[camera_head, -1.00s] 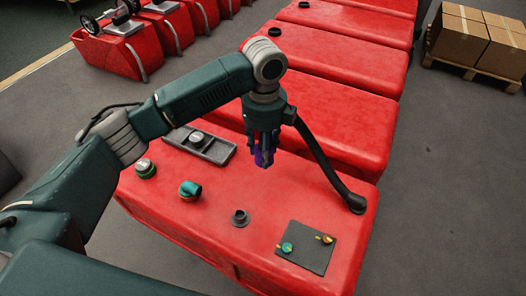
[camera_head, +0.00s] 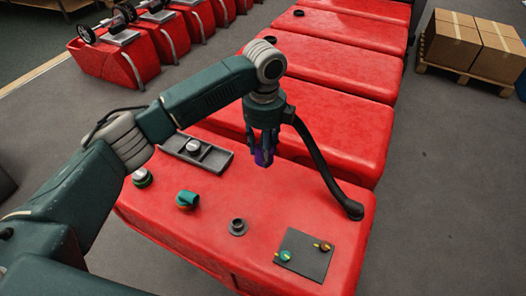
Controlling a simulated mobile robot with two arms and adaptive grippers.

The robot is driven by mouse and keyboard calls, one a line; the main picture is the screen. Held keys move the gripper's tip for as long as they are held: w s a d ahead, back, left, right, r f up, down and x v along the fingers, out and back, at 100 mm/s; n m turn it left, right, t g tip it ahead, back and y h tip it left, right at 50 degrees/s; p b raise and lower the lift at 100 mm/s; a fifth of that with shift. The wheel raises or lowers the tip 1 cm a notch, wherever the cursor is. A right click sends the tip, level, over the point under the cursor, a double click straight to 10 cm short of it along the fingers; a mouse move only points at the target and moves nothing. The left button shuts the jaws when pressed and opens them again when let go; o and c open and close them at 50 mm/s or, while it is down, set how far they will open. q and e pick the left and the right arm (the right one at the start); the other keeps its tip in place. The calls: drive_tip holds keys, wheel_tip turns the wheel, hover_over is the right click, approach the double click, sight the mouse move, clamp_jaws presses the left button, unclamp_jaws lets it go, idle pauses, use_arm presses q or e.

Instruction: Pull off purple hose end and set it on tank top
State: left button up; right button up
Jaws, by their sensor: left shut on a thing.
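My left gripper (camera_head: 263,152) points down above the nearest red tank (camera_head: 300,205). It is shut on the purple hose end (camera_head: 264,158), which shows between its fingers. A black hose (camera_head: 322,168) runs from behind the gripper down to a fitting on the tank's right side. A short dark open port (camera_head: 237,227) stands on the tank top, in front of the gripper and apart from the hose end. My right gripper is not in view.
More red tanks stand behind. Boxes on a pallet (camera_head: 470,45) stand at right.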

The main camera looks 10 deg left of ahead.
use_arm(q)
drive_tip(key=shift+w+d+b, duration=0.2)
drive_tip(key=shift+w+b, duration=0.25)
drive_tip(key=shift+w, duration=2.45)
drive_tip(key=shift+w+d+b, duration=0.15)
drive_tip(key=shift+w+b, duration=0.45)
drive_tip(key=shift+w, duration=0.85)
drive_tip(key=shift+w, duration=0.1)
drive_tip(key=shift+f, duration=0.15)
drive_tip(key=shift+f+b, duration=6.8)
drive_tip(key=shift+f, duration=4.85)
